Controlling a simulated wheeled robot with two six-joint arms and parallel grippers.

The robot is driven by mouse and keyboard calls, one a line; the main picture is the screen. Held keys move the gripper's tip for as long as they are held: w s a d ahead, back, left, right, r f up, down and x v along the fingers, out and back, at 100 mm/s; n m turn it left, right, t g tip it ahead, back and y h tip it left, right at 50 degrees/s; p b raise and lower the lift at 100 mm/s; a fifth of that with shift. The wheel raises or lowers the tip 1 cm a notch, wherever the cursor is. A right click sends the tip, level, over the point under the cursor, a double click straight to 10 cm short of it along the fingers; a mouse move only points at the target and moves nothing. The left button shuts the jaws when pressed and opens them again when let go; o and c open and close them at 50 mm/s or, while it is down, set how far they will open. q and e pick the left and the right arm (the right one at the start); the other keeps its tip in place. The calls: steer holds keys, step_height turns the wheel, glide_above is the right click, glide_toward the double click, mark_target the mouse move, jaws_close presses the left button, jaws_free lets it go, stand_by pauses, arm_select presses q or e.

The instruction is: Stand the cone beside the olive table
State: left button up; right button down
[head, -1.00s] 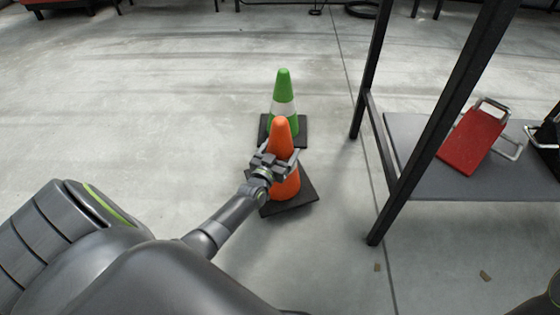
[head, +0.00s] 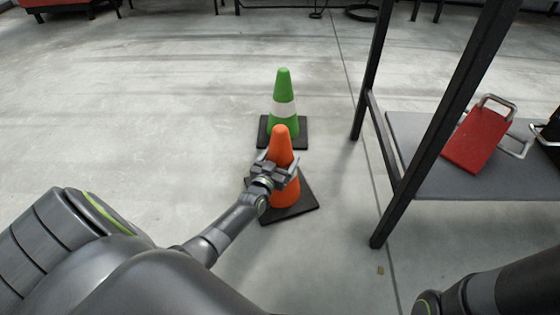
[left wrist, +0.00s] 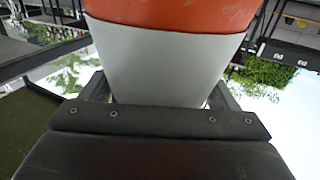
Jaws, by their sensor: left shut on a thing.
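An orange cone (head: 282,145) with a dark square base stands upright in the middle of the head view. My left gripper (head: 275,173) is shut on it around the middle of its body. In the left wrist view the cone's white band (left wrist: 165,65) lies between the fingers, with orange above it. I cannot tell whether its base rests on the floor or hangs just above it. An olive-green surface (left wrist: 28,125) shows at the left edge of the wrist view; I cannot tell whether it is the olive table. My right gripper is out of view.
A green cone (head: 283,88) with a white band stands just behind the orange one. A dark-framed rack (head: 440,180) at right holds a red object (head: 474,140) on its low shelf. The floor to the left is clear.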

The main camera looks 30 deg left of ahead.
arm_select(q)
steer(key=shift+w+r, duration=0.1)
stand_by(0.3)
steer(key=o, duration=1.7)
steer(key=shift+f, duration=0.25)
steer(key=shift+o, duration=1.3)
